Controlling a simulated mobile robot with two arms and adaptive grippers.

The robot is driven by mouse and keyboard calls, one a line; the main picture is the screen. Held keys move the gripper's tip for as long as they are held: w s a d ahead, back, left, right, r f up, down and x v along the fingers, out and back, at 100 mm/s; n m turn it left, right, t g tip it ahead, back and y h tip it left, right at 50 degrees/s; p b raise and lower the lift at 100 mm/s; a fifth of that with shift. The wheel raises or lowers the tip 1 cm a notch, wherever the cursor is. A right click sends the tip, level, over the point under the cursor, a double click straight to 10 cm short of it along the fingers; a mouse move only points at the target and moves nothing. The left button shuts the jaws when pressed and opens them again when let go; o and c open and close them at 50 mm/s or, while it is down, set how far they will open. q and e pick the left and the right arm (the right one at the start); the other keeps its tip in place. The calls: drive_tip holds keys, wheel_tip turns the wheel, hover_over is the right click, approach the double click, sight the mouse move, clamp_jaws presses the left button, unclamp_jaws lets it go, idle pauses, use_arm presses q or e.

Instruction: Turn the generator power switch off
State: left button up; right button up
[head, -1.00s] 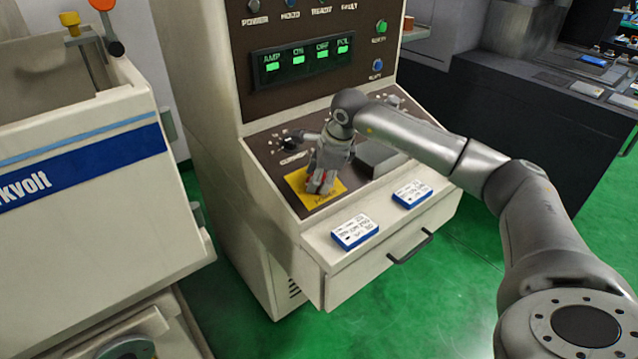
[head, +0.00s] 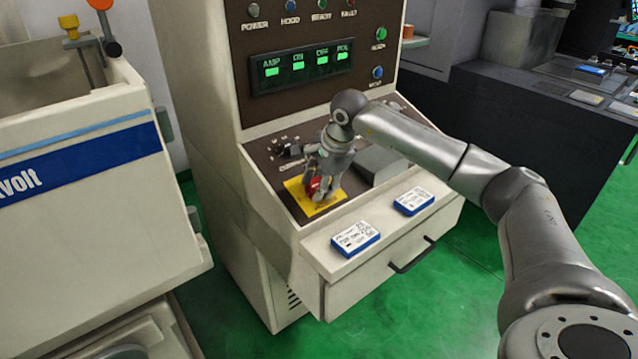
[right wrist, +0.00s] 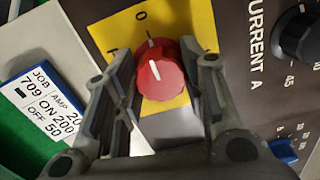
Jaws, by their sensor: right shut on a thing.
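The red rotary switch knob (right wrist: 160,75) sits on a yellow plate (right wrist: 190,22) on the generator's sloping panel. A white line on the knob's top and a white mark above it point roughly towards the printed 0. In the head view the knob (head: 312,188) shows partly beside my fingers on the yellow plate (head: 293,189). My right gripper (head: 322,190) reaches down to it and is shut on the knob. In the right wrist view the gripper's fingers (right wrist: 160,85) lie on either side of the knob. My left gripper is not in view.
Green readouts (head: 305,66) glow above the panel. Black current knobs (right wrist: 298,35) sit beside the yellow plate. Two blue-and-white cards (head: 355,238) lie on the ledge above a drawer handle (head: 412,252). A white machine (head: 90,210) stands at the left, with green floor between.

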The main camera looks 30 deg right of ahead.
drive_tip(key=shift+r, duration=0.1)
drive_tip(key=o, duration=1)
drive_tip(key=v, duration=1.2)
